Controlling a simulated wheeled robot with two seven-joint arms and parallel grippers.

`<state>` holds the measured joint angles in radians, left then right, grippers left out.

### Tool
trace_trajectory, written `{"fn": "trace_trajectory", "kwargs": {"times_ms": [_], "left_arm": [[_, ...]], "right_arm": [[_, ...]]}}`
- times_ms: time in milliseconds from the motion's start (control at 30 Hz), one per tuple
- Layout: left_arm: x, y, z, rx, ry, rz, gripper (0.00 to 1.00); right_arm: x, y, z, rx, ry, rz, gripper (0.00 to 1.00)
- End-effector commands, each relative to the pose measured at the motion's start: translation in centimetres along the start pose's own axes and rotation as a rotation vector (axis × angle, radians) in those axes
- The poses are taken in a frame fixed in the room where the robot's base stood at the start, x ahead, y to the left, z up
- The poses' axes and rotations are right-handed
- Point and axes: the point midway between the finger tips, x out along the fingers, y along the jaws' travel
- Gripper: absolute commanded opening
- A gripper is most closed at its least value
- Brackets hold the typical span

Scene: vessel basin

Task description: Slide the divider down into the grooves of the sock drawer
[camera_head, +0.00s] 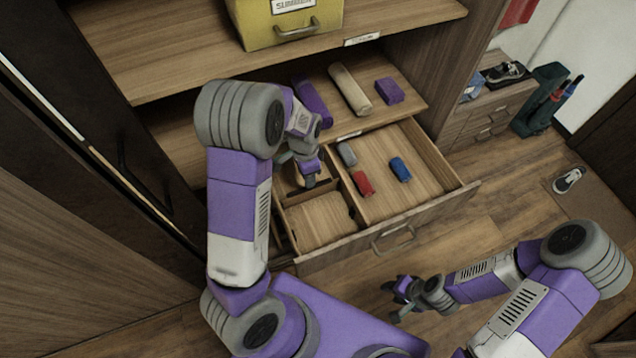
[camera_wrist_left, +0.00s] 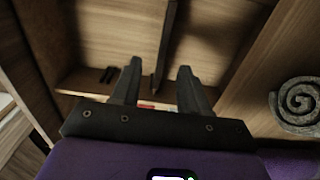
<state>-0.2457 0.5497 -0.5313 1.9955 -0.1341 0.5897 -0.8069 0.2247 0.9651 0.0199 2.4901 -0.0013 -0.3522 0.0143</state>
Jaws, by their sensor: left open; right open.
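The sock drawer (camera_head: 430,226) is pulled open, with a lengthwise partition setting off a narrow left section. A thin wooden cross panel, seemingly the divider (camera_head: 325,187), stands across that left section; whether it sits in grooves I cannot tell. My left gripper (camera_head: 308,178) is low over this section, partly hiding the panel. In the left wrist view its fingers (camera_wrist_left: 159,70) are apart, and a thin dark panel edge (camera_wrist_left: 166,45) lies in line with the gap between them, not visibly gripped. My right gripper (camera_head: 398,300) is open and empty, in front of the drawer.
Grey (camera_head: 347,154), red (camera_head: 362,184) and blue (camera_head: 400,169) rolls lie in the drawer's wide section. A beige roll (camera_head: 349,89) and purple items (camera_head: 389,91) lie on the shelf behind. A yellow box (camera_head: 290,22) stands above.

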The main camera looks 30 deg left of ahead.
Motion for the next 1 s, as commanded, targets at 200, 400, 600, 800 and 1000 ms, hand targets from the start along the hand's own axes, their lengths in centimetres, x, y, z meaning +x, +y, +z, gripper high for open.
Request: {"fn": "trace_trajectory", "kwargs": {"times_ms": [200,400,600,800,1000], "left_arm": [[3.7,0.0,0.0,-0.001,0.000,0.000,0.45],[5.1,0.0,0.0,-0.001,-0.001,0.001,0.45],[7.1,0.0,0.0,0.000,-0.002,0.001,0.45],[9.2,0.0,-0.2,0.000,-0.002,0.001,0.45],[12.0,0.0,-0.2,-0.001,-0.002,0.001,0.45]], "right_arm": [[3.4,1.3,-0.1,0.000,-0.001,0.000,0.43],[4.5,1.7,-0.2,0.000,0.000,0.000,0.43],[5.1,1.9,-0.2,0.000,0.000,0.000,0.43],[6.0,2.2,-0.3,0.000,0.000,0.000,0.43],[7.0,2.6,-0.3,0.000,0.000,0.000,0.43]]}}
